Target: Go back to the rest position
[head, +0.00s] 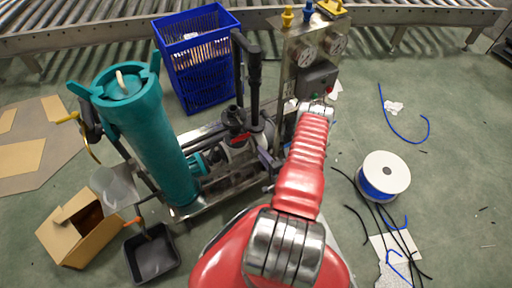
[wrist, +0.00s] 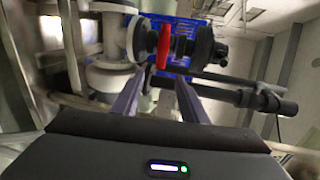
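My red arm (head: 303,175) reaches forward from the bottom of the head view towards the skid with the teal vessel and gauge panel. Its silver wrist end (head: 317,112) is just in front of the panel; the fingers are hard to make out there. In the wrist view my gripper (wrist: 159,84) has its two grey fingers apart, with nothing held between them. A red valve handle (wrist: 164,47) on dark and white pipework lies just beyond the fingertips. I cannot tell whether the fingers touch any pipework.
The teal vessel (head: 154,135) stands left of my arm. The gauge panel (head: 303,57) is close ahead. A blue crate (head: 203,80) stands behind. A cable spool (head: 384,175) and loose cables lie right. A cardboard box (head: 80,230) and black tray (head: 152,256) lie left. A roller conveyor (head: 120,28) crosses the back.

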